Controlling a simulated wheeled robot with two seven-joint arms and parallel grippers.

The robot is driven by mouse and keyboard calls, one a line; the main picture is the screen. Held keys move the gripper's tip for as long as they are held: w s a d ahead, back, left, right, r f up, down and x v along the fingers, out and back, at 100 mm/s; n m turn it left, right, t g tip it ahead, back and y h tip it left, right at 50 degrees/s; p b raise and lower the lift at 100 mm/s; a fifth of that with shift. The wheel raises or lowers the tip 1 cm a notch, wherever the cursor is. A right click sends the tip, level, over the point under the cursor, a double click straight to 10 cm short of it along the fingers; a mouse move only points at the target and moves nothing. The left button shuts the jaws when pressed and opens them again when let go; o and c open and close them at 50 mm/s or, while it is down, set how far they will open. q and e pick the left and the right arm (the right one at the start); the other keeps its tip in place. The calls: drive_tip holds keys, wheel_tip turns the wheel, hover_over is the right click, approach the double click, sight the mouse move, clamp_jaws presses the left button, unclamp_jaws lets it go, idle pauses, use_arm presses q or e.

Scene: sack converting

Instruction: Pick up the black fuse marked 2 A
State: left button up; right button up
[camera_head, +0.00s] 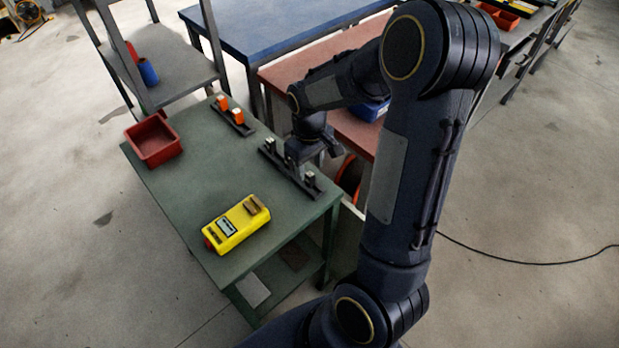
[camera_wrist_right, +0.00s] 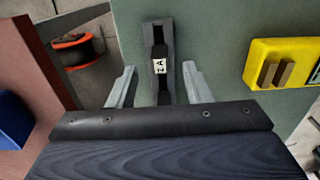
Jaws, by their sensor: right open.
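A black fuse (camera_wrist_right: 160,84) with a white label stands on a dark rail (camera_wrist_right: 158,30) in the right wrist view. The label is turned sideways and seems to read 2 A, but it is small. My right gripper (camera_wrist_right: 160,66) is open, with one finger on each side of the fuse in the picture; I see no contact. In the head view the gripper (camera_head: 318,153) is over the dark rail (camera_head: 283,168) on the green table, and it hides part of it. Several small holders with pale labels show on that rail. My left gripper is not in view.
A yellow meter (camera_head: 236,224) lies on the green table (camera_head: 185,195). A red bin (camera_head: 153,141) and a rail with orange fuses (camera_head: 237,116) are farther back. A red-topped bench (camera_head: 358,128) stands close beside the table, with an orange-rimmed reel (camera_wrist_right: 75,48) below.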

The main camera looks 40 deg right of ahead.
sight(310, 174)
wheel_tip(310, 174, down, 5)
drive_tip(key=shift+s+r, duration=0.1)
drive_tip(key=shift+r, duration=0.05)
clamp_jaws()
drive_tip(key=shift+r, duration=0.15)
